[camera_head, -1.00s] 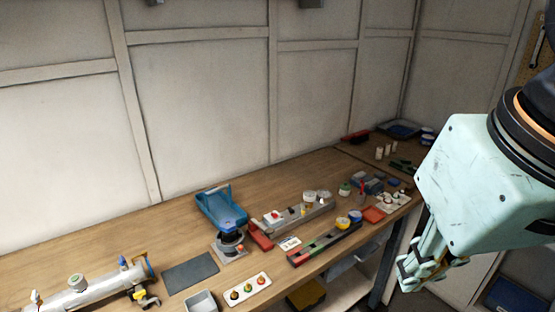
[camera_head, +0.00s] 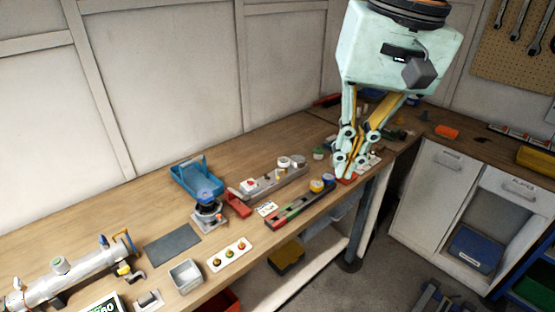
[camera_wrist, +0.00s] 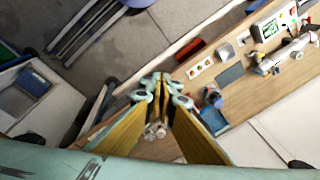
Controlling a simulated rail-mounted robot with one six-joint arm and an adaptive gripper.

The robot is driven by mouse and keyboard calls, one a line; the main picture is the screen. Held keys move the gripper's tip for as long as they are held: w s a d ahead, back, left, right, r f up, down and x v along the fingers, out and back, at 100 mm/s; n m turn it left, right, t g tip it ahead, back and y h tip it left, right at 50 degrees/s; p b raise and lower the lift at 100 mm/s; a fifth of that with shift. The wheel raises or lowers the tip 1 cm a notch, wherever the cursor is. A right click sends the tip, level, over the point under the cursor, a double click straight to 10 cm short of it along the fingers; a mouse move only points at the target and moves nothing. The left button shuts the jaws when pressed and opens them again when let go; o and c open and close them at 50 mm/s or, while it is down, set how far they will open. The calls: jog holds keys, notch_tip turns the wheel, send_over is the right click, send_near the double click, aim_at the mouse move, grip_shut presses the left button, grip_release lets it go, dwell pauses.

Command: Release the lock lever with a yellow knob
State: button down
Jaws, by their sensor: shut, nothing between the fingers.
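The silver reactor tube (camera_head: 62,275) lies on the bench at the lower left in the head view. At its right end are a yellow ring-like part, a blue knob on top and a small yellow knob (camera_head: 124,269) low at the side. The lever's position is too small to read. The tube also shows at the upper right of the wrist view (camera_wrist: 292,52), with a yellow spot beside it. My gripper (camera_head: 350,172) is shut and empty, pointing down over the right part of the bench, far from the tube. Its fingertips meet in the wrist view (camera_wrist: 160,80).
Between gripper and tube stand a long tool rail (camera_head: 292,209), a blue tray (camera_head: 190,186), a dark round device (camera_head: 208,207), a white button strip (camera_head: 229,255) and a grey box (camera_head: 186,275). A flat grey mat (camera_head: 172,245) is bare. White cabinets (camera_head: 440,190) stand at the right.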

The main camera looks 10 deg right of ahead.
jog(key=w+d+f+m+g+y+p, duration=0.2)
jog(key=w+m, duration=0.1)
jog(key=w, duration=1)
jog(key=w+d+f+m+g+y+p, duration=0.1)
jog(key=w+f+m+p, duration=0.2)
jog(key=w, duration=1)
jog(key=w+d+f+m+y+p, duration=0.2)
jog(key=w+d+f+m, duration=0.1)
jog(key=w+f, duration=0.6)
jog(key=w+d+f+m+g+y+p, duration=0.1)
jog(key=w+d+f+m+y+p, duration=0.1)
jog(key=w+d+f, duration=0.3)
jog(key=w+f+m, duration=0.1)
jog(key=w+f, duration=0.3)
jog(key=f, duration=0.4)
jog(key=shift+d+y, duration=0.15)
jog(key=shift+y, duration=0.25)
jog(key=shift+f, duration=0.15)
jog(key=s+a+f+p, duration=0.1)
jog(key=s+a+f, duration=0.1)
jog(key=a+f, duration=0.4)
jog(key=shift+s+a+f, duration=0.3)
jog(key=shift+s+a, duration=0.1)
jog(key=shift+a, duration=2.1)
